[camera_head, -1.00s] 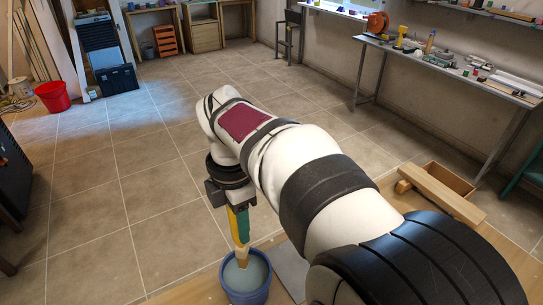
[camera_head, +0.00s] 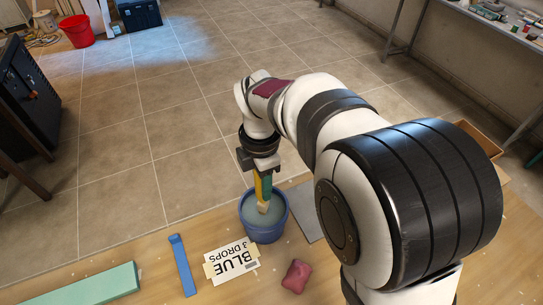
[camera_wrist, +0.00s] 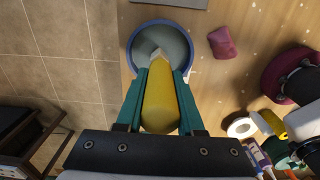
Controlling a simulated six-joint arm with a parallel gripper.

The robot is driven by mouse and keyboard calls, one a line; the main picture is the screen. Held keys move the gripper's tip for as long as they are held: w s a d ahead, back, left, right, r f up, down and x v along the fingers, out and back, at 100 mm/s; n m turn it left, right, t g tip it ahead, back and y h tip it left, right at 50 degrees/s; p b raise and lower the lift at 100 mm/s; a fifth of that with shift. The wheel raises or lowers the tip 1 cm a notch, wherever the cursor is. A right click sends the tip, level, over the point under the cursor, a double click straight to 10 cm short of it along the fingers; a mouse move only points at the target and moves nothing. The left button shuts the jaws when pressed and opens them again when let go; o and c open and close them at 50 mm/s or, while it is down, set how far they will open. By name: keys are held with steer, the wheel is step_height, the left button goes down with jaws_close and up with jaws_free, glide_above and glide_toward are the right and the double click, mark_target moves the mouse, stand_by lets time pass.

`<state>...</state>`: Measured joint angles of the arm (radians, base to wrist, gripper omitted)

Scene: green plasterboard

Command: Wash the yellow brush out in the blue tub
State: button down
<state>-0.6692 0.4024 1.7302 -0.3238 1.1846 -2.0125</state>
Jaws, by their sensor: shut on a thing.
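The yellow brush (camera_head: 258,184) is upright with its pale bristles (camera_head: 263,207) pointing down inside the rim of the blue tub (camera_head: 264,231). My gripper (camera_head: 263,190) has teal fingers and is shut on the brush handle, just above the tub. In the wrist view the yellow handle (camera_wrist: 161,103) lies between the fingers and the bristle end shows over the cloudy grey-blue liquid in the tub (camera_wrist: 133,62). I cannot tell how deep the bristles reach into the liquid.
A card reading "BLUE 3 DROPS" (camera_head: 226,263), a blue strip (camera_head: 182,264) and a dark pink lump (camera_head: 296,276) lie near the tub. A grey plate (camera_head: 303,211) is right of it. A green board (camera_head: 80,287) lies at the left. A white roll (camera_wrist: 241,127) shows in the wrist view.

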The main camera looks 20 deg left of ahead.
steer(key=shift+d, duration=0.7)
steer(key=shift+a, duration=1.4)
steer(key=shift+d, duration=1.4)
steer(key=shift+a, duration=0.15)
